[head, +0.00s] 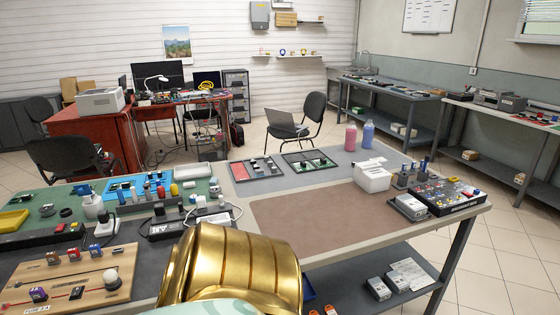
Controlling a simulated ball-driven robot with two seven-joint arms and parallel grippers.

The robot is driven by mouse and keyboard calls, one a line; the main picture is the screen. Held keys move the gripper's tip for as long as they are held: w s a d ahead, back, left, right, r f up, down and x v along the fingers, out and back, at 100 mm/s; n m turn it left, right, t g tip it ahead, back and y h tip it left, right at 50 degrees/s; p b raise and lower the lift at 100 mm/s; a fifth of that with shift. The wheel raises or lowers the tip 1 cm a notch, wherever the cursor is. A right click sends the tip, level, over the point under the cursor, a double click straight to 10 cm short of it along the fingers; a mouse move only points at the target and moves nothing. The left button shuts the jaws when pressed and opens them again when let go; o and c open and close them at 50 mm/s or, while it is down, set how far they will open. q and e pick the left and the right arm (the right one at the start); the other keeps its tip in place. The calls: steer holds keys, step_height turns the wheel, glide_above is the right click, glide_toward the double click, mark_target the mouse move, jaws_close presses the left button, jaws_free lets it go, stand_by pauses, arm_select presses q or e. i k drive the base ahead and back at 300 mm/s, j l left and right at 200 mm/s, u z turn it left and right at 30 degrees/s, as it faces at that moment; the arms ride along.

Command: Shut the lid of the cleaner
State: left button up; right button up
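I cannot make out for certain a cleaner with a lid in the head view. A white box (373,177) stands on the right part of the near table, beside the brown mat; from here I cannot tell whether it is the cleaner or whether it has an open lid. A grey-white boxy device (100,101) sits on the red desk at the far left. Neither of my grippers is in view. A large gold rounded part, apparently my own, fills the bottom middle and hides part of the near table.
The brown mat (325,224) on the near table is bare. A black panel with knobs (447,195) lies at the table's right end. A wooden board with small parts (72,276) and several bottles crowd the left. A chair (313,112) stands behind; tiled floor is free at right.

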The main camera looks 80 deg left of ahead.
mark_target(83, 190)
steer(key=i+u, duration=0.1)
steer(key=u, duration=2.75)
